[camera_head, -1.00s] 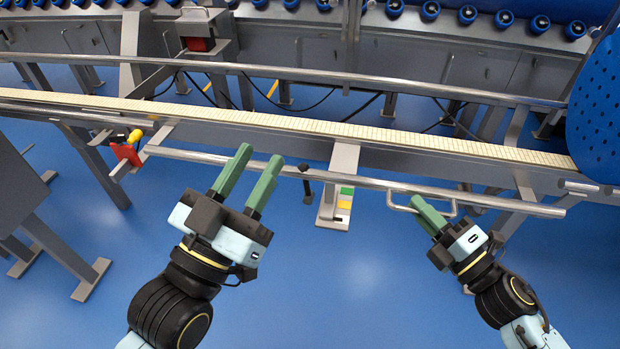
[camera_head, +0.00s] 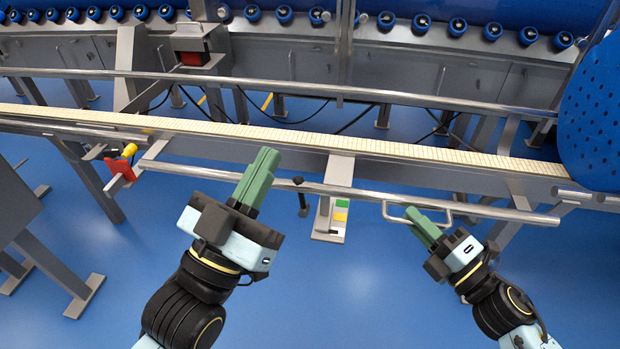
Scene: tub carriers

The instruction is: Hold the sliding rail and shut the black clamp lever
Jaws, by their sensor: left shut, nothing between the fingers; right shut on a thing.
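The sliding rail (camera_head: 500,212) is a long grey rod running along the front of the conveyor, with a wire handle (camera_head: 388,215) below it. My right gripper (camera_head: 413,215) is shut on this handle. The black clamp lever (camera_head: 302,198) hangs down near the middle of the rail, with a round black knob at its top. My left gripper (camera_head: 267,154) is shut and empty, its green fingers pressed together.
A pale slatted conveyor (camera_head: 400,147) crosses behind the rail. A red and yellow fitting (camera_head: 120,168) is at the rail's left end. A plate with green and yellow labels (camera_head: 340,210) hangs right of the lever. A blue perforated disc (camera_head: 590,125) stands at right. Open blue floor lies in front.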

